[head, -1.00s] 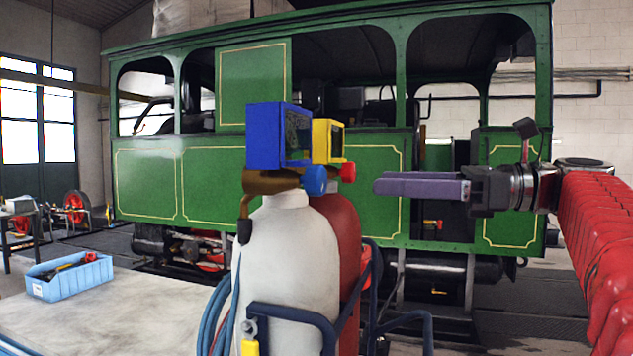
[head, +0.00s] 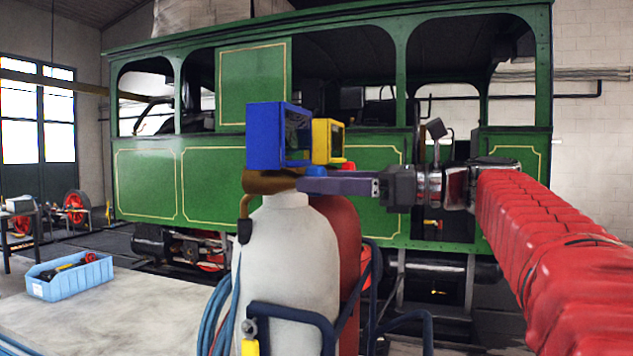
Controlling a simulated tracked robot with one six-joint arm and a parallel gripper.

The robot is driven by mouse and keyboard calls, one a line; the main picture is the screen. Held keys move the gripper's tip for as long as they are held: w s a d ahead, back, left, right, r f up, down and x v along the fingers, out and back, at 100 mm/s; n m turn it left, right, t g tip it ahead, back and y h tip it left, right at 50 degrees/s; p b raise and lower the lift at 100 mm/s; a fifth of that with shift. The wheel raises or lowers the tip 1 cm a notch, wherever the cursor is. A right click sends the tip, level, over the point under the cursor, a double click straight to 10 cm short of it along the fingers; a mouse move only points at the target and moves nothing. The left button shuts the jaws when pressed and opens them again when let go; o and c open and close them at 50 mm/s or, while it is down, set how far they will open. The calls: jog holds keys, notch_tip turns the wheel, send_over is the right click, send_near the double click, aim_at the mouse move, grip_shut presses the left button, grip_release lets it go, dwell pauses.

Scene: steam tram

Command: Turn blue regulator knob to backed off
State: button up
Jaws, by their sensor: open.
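The blue regulator knob (head: 316,171) sits on the right side of the brass fitting (head: 268,182), on top of the white cylinder (head: 290,250). Only its upper edge shows in the head view; the grey-purple fingers hide the rest. My gripper (head: 308,184) comes in level from the right with its fingertips at the knob. The fingers overlap in this view, so the gap between them is hard to see, but they are open. I cannot tell whether they touch the knob.
A blue box (head: 264,136) stands just above the fitting, with a yellow box (head: 320,141) behind it. A red knob (head: 348,166) and red cylinder (head: 344,262) are close behind. A blue bin (head: 72,284) rests on the table (head: 120,325). The green tram (head: 150,182) fills the background.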

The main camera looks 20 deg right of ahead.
jog(key=shift+x, duration=0.9)
jog(key=shift+c, duration=0.6)
jog(key=c, duration=0.9)
